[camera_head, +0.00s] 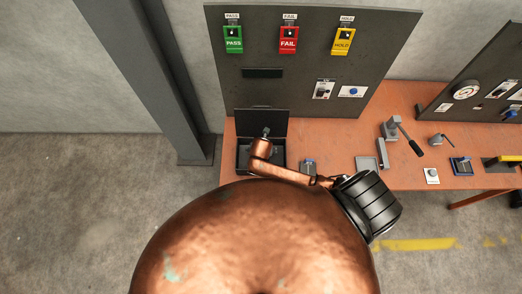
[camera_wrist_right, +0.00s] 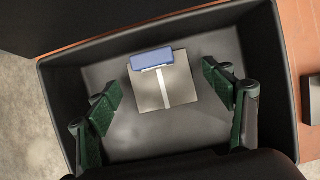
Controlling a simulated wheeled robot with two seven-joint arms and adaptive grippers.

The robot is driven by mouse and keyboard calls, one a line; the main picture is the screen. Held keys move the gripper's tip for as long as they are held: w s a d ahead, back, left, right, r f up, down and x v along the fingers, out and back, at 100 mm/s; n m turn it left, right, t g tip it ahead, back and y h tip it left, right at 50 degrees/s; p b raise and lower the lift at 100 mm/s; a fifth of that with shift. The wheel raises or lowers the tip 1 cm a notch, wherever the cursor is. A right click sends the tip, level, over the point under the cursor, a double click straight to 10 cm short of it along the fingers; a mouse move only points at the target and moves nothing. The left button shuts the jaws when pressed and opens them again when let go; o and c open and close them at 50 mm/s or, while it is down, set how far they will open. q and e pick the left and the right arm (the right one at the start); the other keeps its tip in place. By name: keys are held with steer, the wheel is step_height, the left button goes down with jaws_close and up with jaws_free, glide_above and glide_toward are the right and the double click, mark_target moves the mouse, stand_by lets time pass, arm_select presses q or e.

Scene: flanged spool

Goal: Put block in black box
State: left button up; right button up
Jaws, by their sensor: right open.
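The black box (camera_head: 281,160) stands at the left end of the orange bench with its lid (camera_head: 275,121) raised. In the right wrist view, the box rim (camera_wrist_right: 290,90) surrounds a grey-beige block (camera_wrist_right: 160,90) with a blue part (camera_wrist_right: 152,59) along one side and a white stripe. The block appears to lie on the box floor. My right gripper (camera_wrist_right: 168,95) is open, its green-padded fingers apart on either side of the block and not touching it. In the head view, my right arm's end hides part of the box. My left gripper is not in view.
A dark panel with PASS (camera_head: 233,42), FAIL (camera_head: 288,42) and HOLD (camera_head: 342,41) units stands behind the bench. A grey square plate (camera_head: 367,163) and a lever device (camera_head: 400,132) are farther right.

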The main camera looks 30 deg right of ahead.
steer(key=v, duration=1.1)
steer(key=shift+p, duration=0.35)
steer(key=shift+r, duration=0.1)
